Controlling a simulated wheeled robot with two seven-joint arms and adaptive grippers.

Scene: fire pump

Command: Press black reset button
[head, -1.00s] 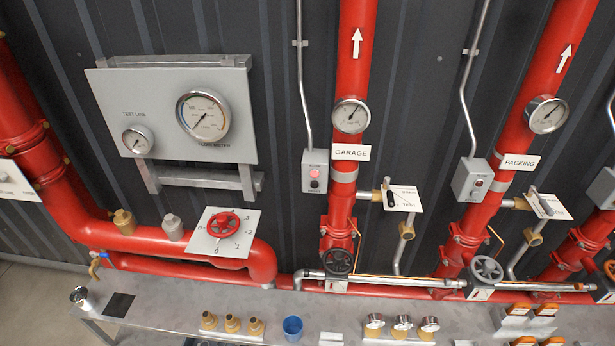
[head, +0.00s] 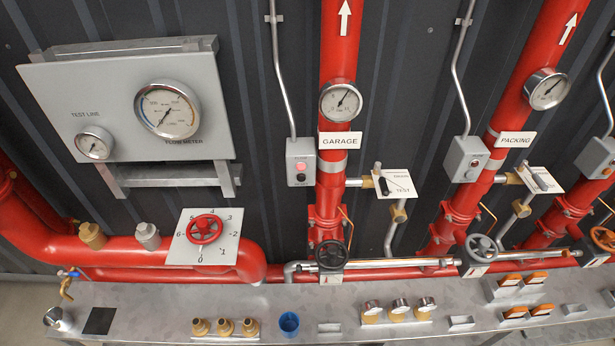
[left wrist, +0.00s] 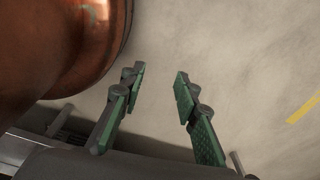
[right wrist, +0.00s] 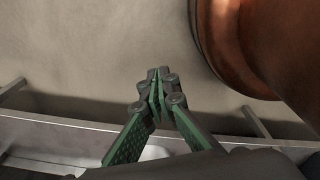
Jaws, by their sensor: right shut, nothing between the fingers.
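A grey control box (head: 300,160) is fixed beside the red GARAGE pipe in the head view. It has a red lamp (head: 300,167) and a small black button (head: 300,178) below it, by a label too small to read surely. A similar grey box (head: 466,158) sits by the PACKING pipe. Neither gripper shows in the head view. My left gripper (left wrist: 160,80) is open and empty above the floor in the left wrist view. My right gripper (right wrist: 160,78) is shut and empty in the right wrist view. Both grippers are away from the boxes.
A large copper-coloured rounded body (right wrist: 265,40) is close to my right gripper; one also shows beside my left gripper (left wrist: 70,40).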

